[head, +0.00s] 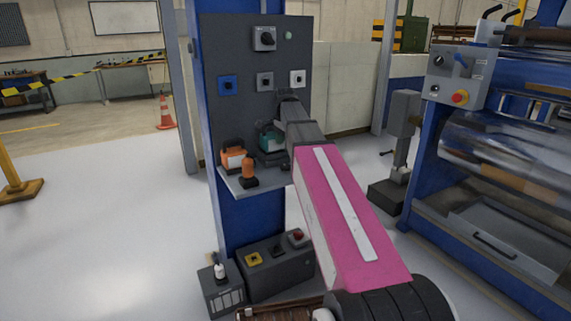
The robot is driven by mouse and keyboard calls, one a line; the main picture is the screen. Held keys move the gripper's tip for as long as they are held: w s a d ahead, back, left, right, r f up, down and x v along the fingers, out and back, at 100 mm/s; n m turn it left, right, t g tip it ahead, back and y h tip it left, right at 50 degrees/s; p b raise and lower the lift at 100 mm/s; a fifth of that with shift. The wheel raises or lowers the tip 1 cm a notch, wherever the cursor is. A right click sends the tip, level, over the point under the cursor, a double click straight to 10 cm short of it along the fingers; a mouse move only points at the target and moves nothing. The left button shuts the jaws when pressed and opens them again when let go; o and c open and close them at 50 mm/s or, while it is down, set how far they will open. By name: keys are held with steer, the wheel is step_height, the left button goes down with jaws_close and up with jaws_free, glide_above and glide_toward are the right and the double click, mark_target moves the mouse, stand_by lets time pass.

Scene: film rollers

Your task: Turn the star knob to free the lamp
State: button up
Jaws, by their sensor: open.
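My arm reaches away from me toward the grey panel (225,50) on the blue column. My gripper (286,93) is at its far end, open, in front of the lower part of the panel; its fingers are small and partly hidden. An orange lamp-like unit with a dark handle (234,158) sits on the shelf (240,187) below. A similar teal unit (268,141) sits beside it, partly hidden by my arm. A small orange piece on a black lobed base (249,172) stands at the shelf's front. I cannot tell which part is the star knob.
Several switches sit on the panel, including a dark rotary one (264,39) and a blue-plated one (228,85). Dark control boxes (265,268) stand on the floor below. A blue roller machine (500,150) is at right. Floor at left is open, with a traffic cone (165,114) beyond.

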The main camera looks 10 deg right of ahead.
mark_target(285, 166)
step_height(285, 166, down, 10)
steer(key=shift+r, duration=0.1)
stand_by(0.4)
steer(key=c, duration=0.9)
